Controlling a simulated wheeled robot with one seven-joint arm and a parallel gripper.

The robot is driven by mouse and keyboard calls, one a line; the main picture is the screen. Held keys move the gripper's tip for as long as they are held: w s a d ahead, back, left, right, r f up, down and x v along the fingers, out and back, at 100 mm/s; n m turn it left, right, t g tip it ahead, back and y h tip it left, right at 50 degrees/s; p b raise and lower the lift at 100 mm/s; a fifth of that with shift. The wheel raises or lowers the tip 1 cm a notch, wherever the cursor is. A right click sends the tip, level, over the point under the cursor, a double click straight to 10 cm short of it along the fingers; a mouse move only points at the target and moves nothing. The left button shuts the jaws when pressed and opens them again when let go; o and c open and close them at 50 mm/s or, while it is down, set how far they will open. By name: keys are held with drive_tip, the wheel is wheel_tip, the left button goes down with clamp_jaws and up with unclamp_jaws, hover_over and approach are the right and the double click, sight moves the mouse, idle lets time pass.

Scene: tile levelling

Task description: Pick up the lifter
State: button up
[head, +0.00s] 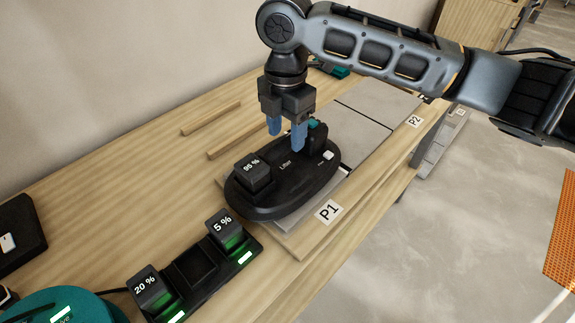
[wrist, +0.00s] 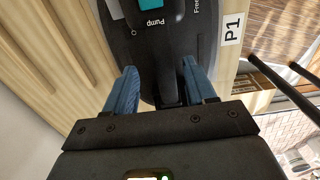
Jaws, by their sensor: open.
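The lifter (head: 290,182) is a black oval device with the word "Lifter" on top. It lies on a grey tile at the P1 end of the bench. A black block with a percent label (head: 252,172) sits on its near-left end, and a dark raised part with a teal piece (head: 316,132) is at its far end. My gripper (head: 286,133) has blue fingers, apart and pointing down, over the lifter's far part. Contact cannot be told.
A dock (head: 196,270) with two battery blocks, marked 20 % and 5 %, stands in front. A teal round object (head: 62,305) is at bottom left. Wooden strips (head: 212,118) lie behind. More grey tiles (head: 375,103) extend toward the P2 label. The left bench is mostly clear.

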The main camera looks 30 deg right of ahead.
sight(288, 141)
drive_tip(key=shift+s+f, duration=0.15)
drive_tip(key=shift+f, duration=0.95)
drive_tip(key=shift+s+f, duration=0.1)
drive_tip(key=shift+f, duration=1)
drive_tip(key=shift+f, duration=0.25)
clamp_jaws()
